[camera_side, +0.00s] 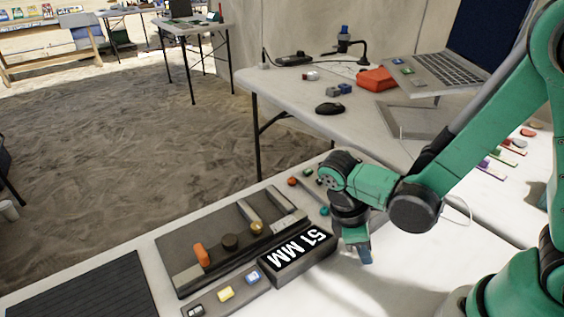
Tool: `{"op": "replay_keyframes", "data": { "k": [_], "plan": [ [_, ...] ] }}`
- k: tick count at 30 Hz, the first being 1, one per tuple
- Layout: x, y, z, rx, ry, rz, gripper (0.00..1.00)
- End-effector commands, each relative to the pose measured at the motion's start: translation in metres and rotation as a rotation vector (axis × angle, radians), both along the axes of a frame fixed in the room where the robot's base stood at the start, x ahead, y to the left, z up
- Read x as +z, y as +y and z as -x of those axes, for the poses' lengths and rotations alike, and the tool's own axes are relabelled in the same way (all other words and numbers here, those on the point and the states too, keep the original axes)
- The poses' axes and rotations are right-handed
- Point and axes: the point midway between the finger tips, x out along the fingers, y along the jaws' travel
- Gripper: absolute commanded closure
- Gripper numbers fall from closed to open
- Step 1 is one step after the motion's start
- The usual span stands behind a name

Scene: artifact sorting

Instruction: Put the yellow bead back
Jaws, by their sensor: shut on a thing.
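A brass-yellow round bead (257,228) sits on the dark measuring tray (185,272), near its front right part. I cannot tell for sure whether it is the task's yellow bead. My gripper (358,256) points down over the white table, right of the black display block reading "51 MM" (297,257) and apart from it. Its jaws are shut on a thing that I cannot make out. No yellow shows between the fingers.
A button panel (226,293) is in front.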

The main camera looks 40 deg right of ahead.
Motion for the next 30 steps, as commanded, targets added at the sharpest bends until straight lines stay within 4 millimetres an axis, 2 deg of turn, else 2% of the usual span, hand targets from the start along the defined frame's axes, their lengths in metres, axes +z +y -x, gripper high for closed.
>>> {"op": "replay_keyframes", "data": {
  "k": [13, 14, 15, 17, 30],
  "plan": [
    [-0.0065, 0.0000, -0.0001, 0.000, 0.000, 0.000, 1.00],
    [-0.0069, 0.0000, -0.0001, 0.000, 0.000, 0.000, 0.84],
    [-0.0066, 0.0000, 0.0000, 0.000, 0.000, 0.000, 0.73],
    [-0.0065, 0.0000, 0.0000, 0.000, 0.000, 0.000, 0.55],
    [-0.0013, 0.0005, -0.0002, 0.000, 0.000, 0.000, 0.55]
  ]
}}
